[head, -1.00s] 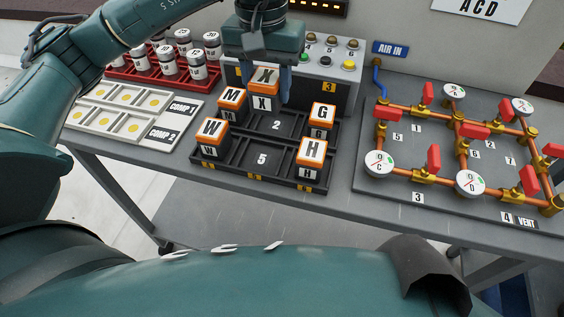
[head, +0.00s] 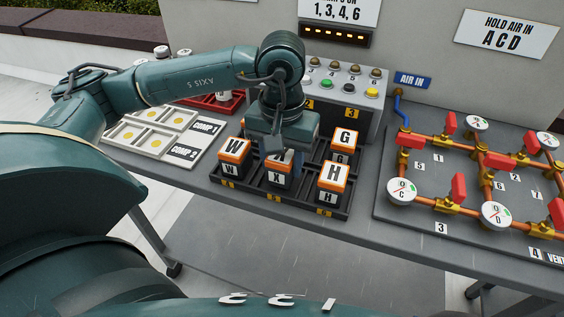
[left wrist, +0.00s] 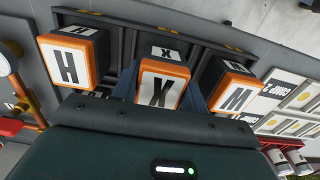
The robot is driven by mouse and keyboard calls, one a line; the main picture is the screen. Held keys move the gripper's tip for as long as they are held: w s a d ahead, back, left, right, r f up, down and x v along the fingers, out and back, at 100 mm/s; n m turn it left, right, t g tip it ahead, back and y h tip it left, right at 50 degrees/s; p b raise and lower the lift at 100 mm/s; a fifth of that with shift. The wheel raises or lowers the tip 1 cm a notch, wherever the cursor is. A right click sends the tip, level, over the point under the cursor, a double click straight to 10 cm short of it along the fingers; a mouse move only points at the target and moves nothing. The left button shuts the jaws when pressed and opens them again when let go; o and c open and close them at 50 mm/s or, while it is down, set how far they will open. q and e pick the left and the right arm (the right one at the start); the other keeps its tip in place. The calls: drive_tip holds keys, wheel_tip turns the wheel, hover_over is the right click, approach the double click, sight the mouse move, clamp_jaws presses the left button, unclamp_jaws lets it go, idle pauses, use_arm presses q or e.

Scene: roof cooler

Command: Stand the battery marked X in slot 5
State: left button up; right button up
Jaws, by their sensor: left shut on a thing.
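The battery marked X (head: 279,178), black with an orange-edged white top, is upright in the front middle place of the black battery tray (head: 250,192), where the 5 showed earlier. My left gripper (head: 280,158) is above it, shut on its upper part. In the left wrist view battery X (left wrist: 160,88) stands between blue fingers, between batteries H (left wrist: 73,58) and W (left wrist: 233,88). Its top looks about level with theirs; I cannot tell whether its base touches the slot floor. The number 5 is hidden. My right gripper is out of view.
Battery W (head: 232,160) is left of X, battery H (head: 332,180) right, battery G (head: 344,143) behind H. Battery M is hidden behind my gripper. A button box (head: 340,97) stands behind the tray. Pale COMP trays (head: 160,137) lie left, the pipe board (head: 450,225) right.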

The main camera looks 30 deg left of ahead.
use_arm(q)
drive_tip(key=shift+f, duration=0.55)
drive_tip(key=shift+f+b, duration=0.2)
drive_tip(key=shift+b, duration=0.1)
drive_tip(key=o, duration=1.2)
wheel_tip(320, 180, up, 12)
drive_tip(key=shift+r+p, duration=0.25)
drive_tip(key=shift+p, duration=0.2)
